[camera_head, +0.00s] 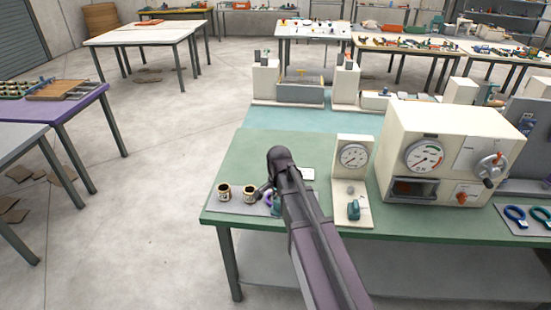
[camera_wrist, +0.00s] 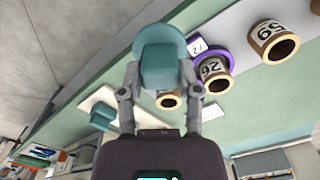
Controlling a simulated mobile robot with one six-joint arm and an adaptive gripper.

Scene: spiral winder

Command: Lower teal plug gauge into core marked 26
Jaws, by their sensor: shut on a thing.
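The teal plug gauge (camera_wrist: 160,62) has a wide round flange and a blockier part between my fingers. My gripper (camera_wrist: 160,84) is shut on it, in the air. The core marked 26 (camera_wrist: 214,76) is a tan-rimmed hollow cylinder with a purple round piece (camera_wrist: 226,58) at it. It lies just right of the gauge in the wrist view, apart from it in the picture. In the head view my gripper (camera_head: 267,192) hangs over the table's left end, with purple and teal bits (camera_head: 276,204) showing beside it. The height gap cannot be told.
A core marked 59 (camera_wrist: 272,42) stands beyond core 26; another core (camera_wrist: 168,101) shows partly behind the gauge. Two cores (camera_head: 224,191) stand on the grey mat in the head view. A dial stand (camera_head: 354,160) and a cream machine (camera_head: 450,140) stand to the right.

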